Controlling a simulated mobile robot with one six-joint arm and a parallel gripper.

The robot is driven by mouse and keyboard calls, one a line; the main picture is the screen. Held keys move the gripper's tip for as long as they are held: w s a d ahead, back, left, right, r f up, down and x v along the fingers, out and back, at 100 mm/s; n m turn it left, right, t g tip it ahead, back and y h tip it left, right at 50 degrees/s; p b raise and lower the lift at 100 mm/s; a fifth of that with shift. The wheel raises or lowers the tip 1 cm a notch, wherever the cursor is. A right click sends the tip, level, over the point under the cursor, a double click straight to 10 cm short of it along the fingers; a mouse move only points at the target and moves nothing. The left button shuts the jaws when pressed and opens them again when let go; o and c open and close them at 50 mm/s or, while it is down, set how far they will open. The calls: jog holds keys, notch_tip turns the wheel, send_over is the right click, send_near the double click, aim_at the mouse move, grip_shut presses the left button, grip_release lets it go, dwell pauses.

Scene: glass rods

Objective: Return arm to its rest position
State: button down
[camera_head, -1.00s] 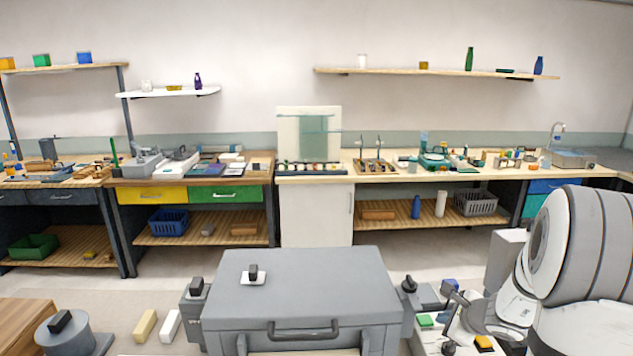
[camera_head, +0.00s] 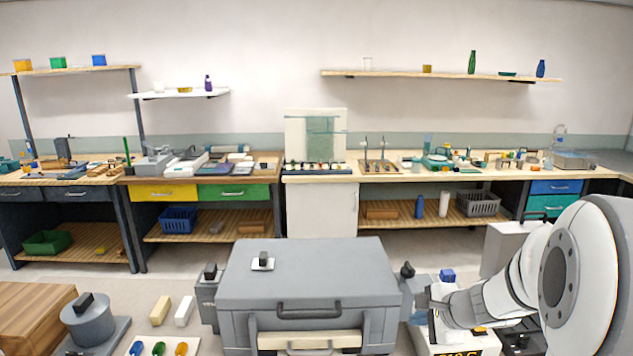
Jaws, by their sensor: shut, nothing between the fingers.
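My arm enters from the right edge, a large white and grey shape that narrows to the left. My gripper (camera_head: 435,304) is at its left end, small and partly hard to make out, just right of the grey closed chest. It is shut, and I see nothing held in it. It is over or close to a low white unit (camera_head: 462,341) at the lower right; I cannot tell the gap.
The grey chest (camera_head: 310,268) with a front handle stands centre front. A wooden block (camera_head: 30,315) and a grey round device (camera_head: 90,320) are at the lower left. A long workbench (camera_head: 400,176) lines the back wall. Floor shows between bench and chest.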

jog(key=s+a+r+n+g, duration=0.3)
jog(key=s+a+r+n, duration=0.2)
jog(key=s+a+n, duration=0.5)
jog(key=s+d+r+n+g+h, duration=0.1)
jog(key=s+d+n+h, duration=0.2)
jog(key=s+n, duration=0.4)
jog(key=s+h, duration=0.1)
jog(key=s, duration=0.3)
jog(key=shift+s, duration=0.25)
jog(key=shift+r, duration=0.1)
